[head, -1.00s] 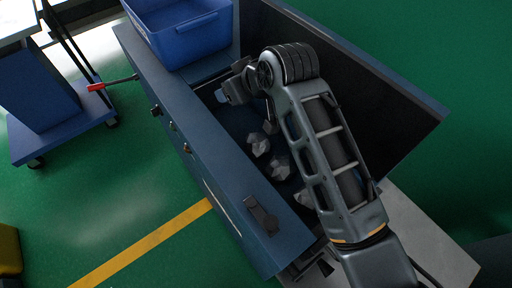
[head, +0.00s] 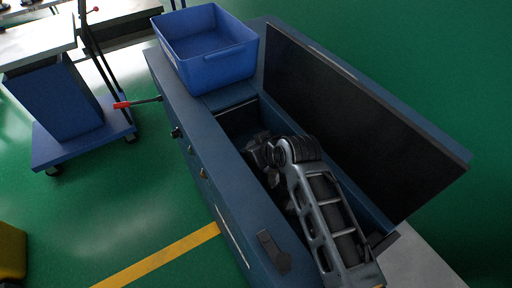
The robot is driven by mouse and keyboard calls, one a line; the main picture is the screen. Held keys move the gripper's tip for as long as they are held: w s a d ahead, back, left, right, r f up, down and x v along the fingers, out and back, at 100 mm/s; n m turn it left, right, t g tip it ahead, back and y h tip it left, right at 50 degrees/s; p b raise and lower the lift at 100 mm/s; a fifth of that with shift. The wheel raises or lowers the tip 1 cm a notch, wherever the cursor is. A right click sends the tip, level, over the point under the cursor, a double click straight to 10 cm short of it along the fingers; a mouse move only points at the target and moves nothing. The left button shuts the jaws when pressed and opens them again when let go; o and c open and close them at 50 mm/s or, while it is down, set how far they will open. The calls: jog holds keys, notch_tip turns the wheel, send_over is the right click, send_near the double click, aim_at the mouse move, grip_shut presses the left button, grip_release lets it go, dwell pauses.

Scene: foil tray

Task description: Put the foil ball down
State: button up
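My gripper (head: 257,154) is down inside the open dark-blue chest (head: 222,190), near its left wall. The wrist and forearm cover much of the opening, and the fingertips are dark and hard to make out. Grey crumpled lumps that look like foil (head: 272,179) show only in part, just below the gripper and beside the arm. I cannot tell whether one of them is between the fingers. The chest floor is mostly hidden by my arm and shadow.
A blue plastic bin (head: 208,50) stands on the far end of the chest. The raised black lid (head: 350,110) walls off the right side. A red-handled lever (head: 124,104) sticks out left. A blue cart (head: 60,100) stands on the green floor further left.

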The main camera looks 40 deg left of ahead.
jog(key=o, duration=0.7)
jog(key=shift+f, duration=0.15)
jog(key=o, duration=0.5)
jog(key=shift+c, duration=0.2)
jog(key=shift+r, duration=0.25)
jog(key=v, duration=1.2)
